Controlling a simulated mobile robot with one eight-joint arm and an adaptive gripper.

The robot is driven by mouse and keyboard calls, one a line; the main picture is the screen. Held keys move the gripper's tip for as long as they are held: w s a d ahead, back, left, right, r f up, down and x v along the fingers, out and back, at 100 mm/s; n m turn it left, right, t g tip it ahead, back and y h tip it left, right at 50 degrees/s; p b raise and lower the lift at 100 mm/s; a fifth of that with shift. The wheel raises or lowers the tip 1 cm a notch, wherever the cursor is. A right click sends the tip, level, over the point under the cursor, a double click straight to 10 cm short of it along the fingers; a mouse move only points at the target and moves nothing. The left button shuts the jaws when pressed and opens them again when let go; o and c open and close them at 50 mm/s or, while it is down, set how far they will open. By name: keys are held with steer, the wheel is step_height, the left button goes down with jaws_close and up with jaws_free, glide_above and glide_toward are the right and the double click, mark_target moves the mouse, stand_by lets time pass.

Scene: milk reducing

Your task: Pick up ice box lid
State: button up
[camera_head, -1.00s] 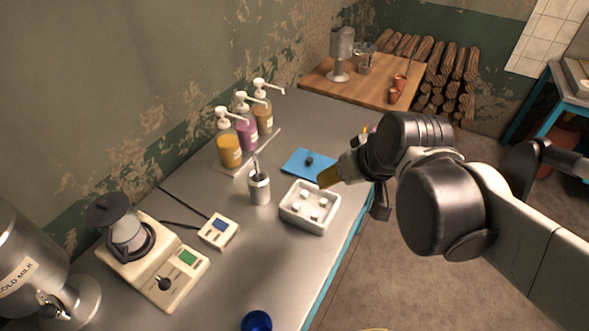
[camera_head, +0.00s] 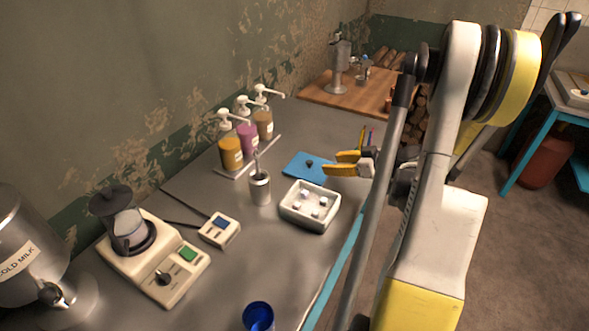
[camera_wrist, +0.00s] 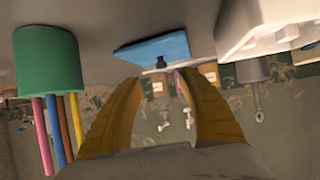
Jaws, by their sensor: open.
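The ice box lid (camera_head: 297,168) is a flat blue panel with a small dark knob (camera_head: 310,163), lying on the grey counter behind the white ice box (camera_head: 309,206). The open ice box holds several white ice cubes. My gripper (camera_head: 340,162) has yellow fingers, is open and empty, and reaches in from the right at the lid's right side. In the wrist view the lid (camera_wrist: 150,50) and its knob (camera_wrist: 161,62) show ahead, between and beyond the two fingers (camera_wrist: 155,100). The fingers appear apart from the knob.
A metal cup with a stirrer (camera_head: 260,188) stands left of the ice box. Several pump bottles (camera_head: 231,153) stand along the wall. A green holder with coloured sticks (camera_wrist: 47,62) is close to my fingers in the wrist view. A blue cup (camera_head: 258,317) is at the front edge.

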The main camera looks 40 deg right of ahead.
mark_target(311, 162)
steer(key=b+x, duration=0.1)
steer(key=x, duration=0.4)
steer(key=shift+f, duration=0.15)
steer(key=b+x, duration=0.1)
steer(key=x, duration=0.1)
steer(key=b+x, duration=0.2)
steer(key=x, duration=0.1)
steer(key=shift+w+a, duration=0.15)
steer(key=shift+w, duration=0.05)
steer(key=shift+r, duration=0.25)
steer(key=shift+c, duration=0.5)
jaws_close()
